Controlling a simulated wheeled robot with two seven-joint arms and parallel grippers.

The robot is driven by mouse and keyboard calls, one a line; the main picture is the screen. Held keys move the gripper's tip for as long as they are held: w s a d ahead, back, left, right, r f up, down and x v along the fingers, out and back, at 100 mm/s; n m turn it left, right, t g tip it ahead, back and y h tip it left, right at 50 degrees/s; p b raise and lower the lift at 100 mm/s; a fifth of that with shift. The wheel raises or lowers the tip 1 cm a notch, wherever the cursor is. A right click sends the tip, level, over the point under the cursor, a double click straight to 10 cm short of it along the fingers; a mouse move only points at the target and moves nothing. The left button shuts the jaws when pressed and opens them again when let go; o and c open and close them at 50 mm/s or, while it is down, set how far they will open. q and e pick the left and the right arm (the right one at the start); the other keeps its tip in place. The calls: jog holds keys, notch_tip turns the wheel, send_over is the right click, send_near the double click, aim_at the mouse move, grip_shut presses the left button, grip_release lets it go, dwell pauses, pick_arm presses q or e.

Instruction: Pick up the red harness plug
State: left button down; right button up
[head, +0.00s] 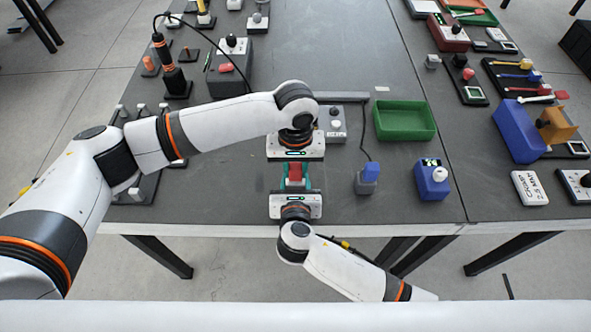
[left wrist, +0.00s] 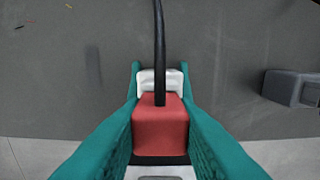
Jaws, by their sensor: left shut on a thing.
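The red harness plug (left wrist: 160,128) is a red block with a white end and a black cable running up from it in the left wrist view. My left gripper (left wrist: 159,82) is shut on it, with a teal finger along each side. In the head view the red plug (head: 296,171) shows just below my left gripper's wrist plate. My right gripper (head: 295,187) is close in front of it on the near side, by the table's front edge. Its fingertips overlap the plug area, so its opening is unclear. I cannot tell whether the plug touches the table.
A grey box (head: 333,125) stands behind my left wrist. A green tray (head: 405,134) is to the right. A blue-grey plug (head: 368,176) on a cable and a blue box (head: 432,180) stand right of the grippers. The back middle of the table is clear.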

aim_at(295, 166)
pick_arm(q)
notch_tip(295, 166, up, 10)
jog(key=shift+r, duration=0.1)
pick_arm(e)
jog(key=o, duration=1.1)
